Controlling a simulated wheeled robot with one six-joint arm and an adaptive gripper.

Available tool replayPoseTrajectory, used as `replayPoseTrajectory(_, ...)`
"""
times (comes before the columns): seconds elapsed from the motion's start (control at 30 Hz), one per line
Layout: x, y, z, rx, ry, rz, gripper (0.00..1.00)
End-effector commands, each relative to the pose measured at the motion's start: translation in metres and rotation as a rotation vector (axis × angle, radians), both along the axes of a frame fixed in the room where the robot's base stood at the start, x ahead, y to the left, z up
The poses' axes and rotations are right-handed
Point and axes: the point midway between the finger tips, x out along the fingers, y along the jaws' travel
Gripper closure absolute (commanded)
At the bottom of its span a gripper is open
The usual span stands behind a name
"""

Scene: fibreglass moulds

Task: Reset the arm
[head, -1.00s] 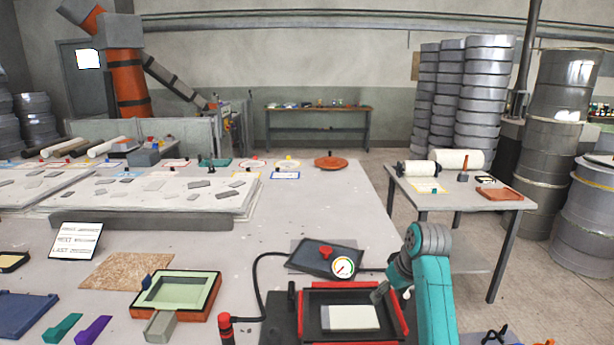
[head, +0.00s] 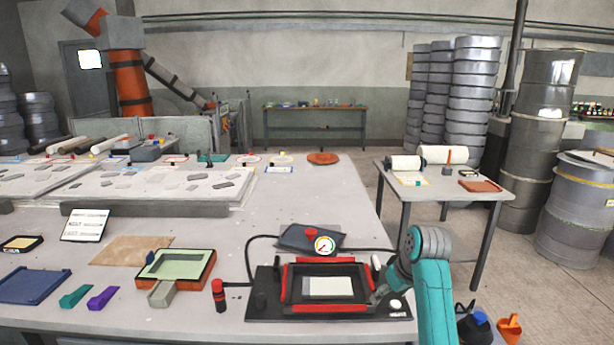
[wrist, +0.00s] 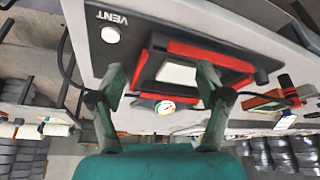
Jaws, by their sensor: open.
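My teal arm rises at the lower right of the head view, and my gripper (head: 378,296) is beside the right side of a red-framed press (head: 288,290). In the wrist view my gripper (wrist: 160,98) has its two dark green fingers spread wide apart with nothing between them. Beyond the fingers the red-framed press (wrist: 205,58) shows with a pale panel (wrist: 177,74) inside. A round gauge (wrist: 165,108) shows there too, along with a white button marked VENT (wrist: 111,35).
A green-lined orange tray (head: 178,264) and a red-topped bottle (head: 218,295) stand left of the press. A side table (head: 440,190) with rolls stands at the right, with floor between it and the bench. Drums (head: 580,210) stand further right.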

Motion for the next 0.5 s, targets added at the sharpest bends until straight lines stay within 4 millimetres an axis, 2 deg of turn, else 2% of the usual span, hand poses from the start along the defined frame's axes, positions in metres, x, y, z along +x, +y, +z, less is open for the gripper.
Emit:
replayPoseTrajectory(0.27,-0.005,0.002,-0.02,0.004,-0.015,-0.013,0.23)
replayPoseTrajectory(0.5,-0.014,0.004,-0.05,0.008,-0.039,-0.032,0.23)
